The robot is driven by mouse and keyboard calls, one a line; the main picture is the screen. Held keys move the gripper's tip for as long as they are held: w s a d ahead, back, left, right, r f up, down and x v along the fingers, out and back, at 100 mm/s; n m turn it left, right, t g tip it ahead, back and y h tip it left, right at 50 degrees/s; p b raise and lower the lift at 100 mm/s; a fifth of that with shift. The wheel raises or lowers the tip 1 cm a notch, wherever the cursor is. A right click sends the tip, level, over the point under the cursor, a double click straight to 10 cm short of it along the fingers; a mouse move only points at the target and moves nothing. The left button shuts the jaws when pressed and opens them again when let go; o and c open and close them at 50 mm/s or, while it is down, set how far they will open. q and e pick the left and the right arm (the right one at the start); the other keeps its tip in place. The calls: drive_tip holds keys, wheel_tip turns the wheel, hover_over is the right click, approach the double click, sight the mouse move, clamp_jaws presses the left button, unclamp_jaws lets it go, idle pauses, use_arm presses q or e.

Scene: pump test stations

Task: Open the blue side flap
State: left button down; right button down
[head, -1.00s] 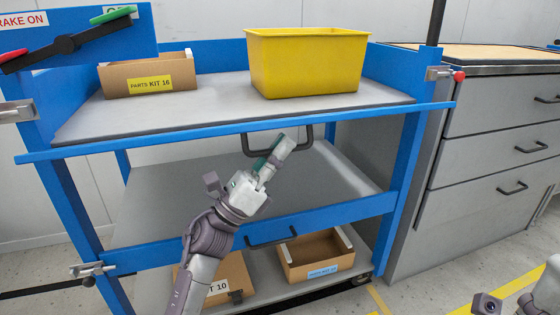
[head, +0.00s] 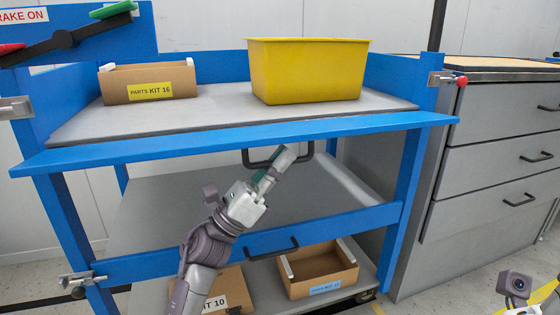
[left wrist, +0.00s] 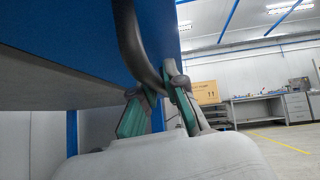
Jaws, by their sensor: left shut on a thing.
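The blue side flap (head: 175,148) runs along the front of the cart's top shelf and shows as a slanting strip. Its black handle (head: 308,152) hangs below the strip's middle. My left gripper (head: 276,168) is shut on this handle. In the left wrist view, the gripper's green-padded fingers (left wrist: 158,105) close around the curved black bar (left wrist: 130,40), beside the large blue panel (left wrist: 80,30). The fingers partly hide the bar. The flap's exact tilt is hard to tell. My right wrist shows only at the bottom right edge; its fingers are out of view.
A yellow bin (head: 308,72) and a parts box (head: 148,82) stand on the top shelf. A lower blue panel with its own handle (head: 272,250) sits below, above two cardboard boxes. A metal latch (head: 440,79) is at the right post. Grey drawers (head: 495,160) stand right.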

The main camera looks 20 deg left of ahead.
use_arm(q)
drive_tip(key=c, duration=1.2)
unclamp_jaws()
drive_tip(key=shift+r, duration=0.1)
drive_tip(key=v, duration=1.2)
